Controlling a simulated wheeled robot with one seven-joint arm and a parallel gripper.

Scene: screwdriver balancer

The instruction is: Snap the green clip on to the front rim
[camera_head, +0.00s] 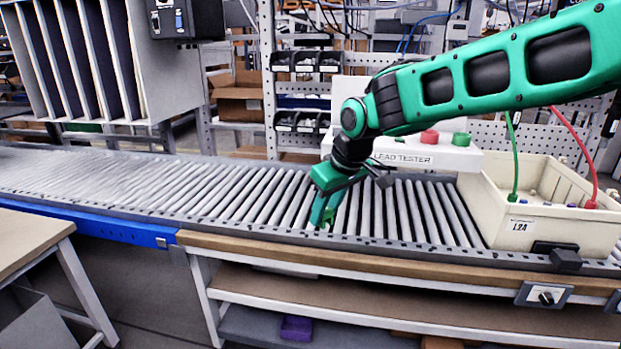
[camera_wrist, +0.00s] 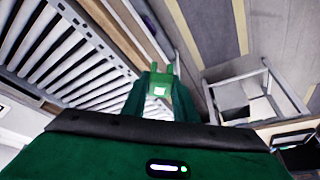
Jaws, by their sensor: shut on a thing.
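My gripper (camera_head: 322,215) is shut and points down over the roller conveyor, near its front rail. In the wrist view my gripper (camera_wrist: 160,92) holds the green clip (camera_wrist: 161,76) between its fingertips, with two short prongs sticking out beyond them. In the head view the clip is hard to tell from the green fingers. A cream crate (camera_head: 505,229) labelled L2A stands on the conveyor at the right, well apart from my gripper. Its front rim faces the near side, and a black block sits at its front wall.
A green lead (camera_head: 514,160) and a red lead (camera_head: 574,145) hang into the crate. A white lead tester (camera_head: 425,158) with red and green knobs stands behind my gripper. The conveyor rollers (camera_head: 230,190) to the left are clear. A wooden ledge (camera_head: 400,265) runs along the front.

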